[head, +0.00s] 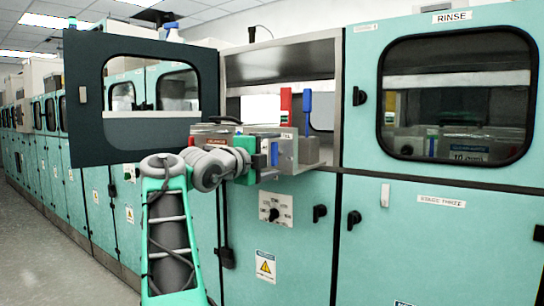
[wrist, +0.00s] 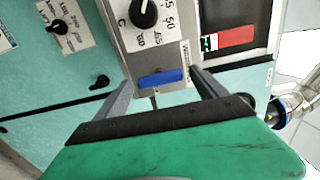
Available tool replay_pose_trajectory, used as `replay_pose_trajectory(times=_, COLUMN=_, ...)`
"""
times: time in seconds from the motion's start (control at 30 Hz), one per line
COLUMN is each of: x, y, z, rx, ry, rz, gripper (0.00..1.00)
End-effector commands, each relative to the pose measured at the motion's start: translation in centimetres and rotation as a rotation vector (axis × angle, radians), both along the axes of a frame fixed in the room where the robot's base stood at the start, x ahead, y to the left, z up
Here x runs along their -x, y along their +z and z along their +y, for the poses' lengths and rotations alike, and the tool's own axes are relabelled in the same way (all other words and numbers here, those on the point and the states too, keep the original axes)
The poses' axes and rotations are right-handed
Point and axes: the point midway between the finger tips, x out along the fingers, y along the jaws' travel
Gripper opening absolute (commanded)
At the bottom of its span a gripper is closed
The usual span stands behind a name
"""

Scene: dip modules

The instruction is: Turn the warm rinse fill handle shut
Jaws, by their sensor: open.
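A short blue handle (wrist: 163,78) sits on the edge of a metal control box, below a black dial, in the wrist view. Its label is too small to read, so I cannot confirm it is the warm rinse fill handle. My gripper (wrist: 161,84) is open, with one finger on each side of the handle and gaps between them. In the head view my gripper (head: 266,160) is at the front of the metal box (head: 284,156). A small blue piece (head: 274,153) shows there, partly hidden by my gripper.
A red upright lever (head: 286,106) and a blue one (head: 307,106) stand behind the box. An open dark door (head: 85,100) swings out at left. A dial plate (head: 276,209) and black latch (head: 319,213) are on the teal cabinet below. The floor (head: 50,250) is clear at left.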

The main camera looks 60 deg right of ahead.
Motion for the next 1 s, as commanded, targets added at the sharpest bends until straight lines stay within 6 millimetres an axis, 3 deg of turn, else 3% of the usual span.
replay_pose_trajectory(times=0.17, x=-0.3, y=0.1, z=1.3, rx=0.001, ry=0.003, rz=-0.001, gripper=0.82)
replay_pose_trajectory(times=0.5, x=-1.2, y=0.0, z=7.3, rx=0.0, ry=0.002, rz=0.0, gripper=0.82)
replay_pose_trajectory(times=0.9, x=-1.2, y=0.0, z=7.8, rx=0.0, ry=0.0, rz=0.0, gripper=0.82)
replay_pose_trajectory(times=1.0, x=-2.3, y=0.6, z=8.0, rx=-0.017, ry=0.036, rz=0.035, gripper=0.82)
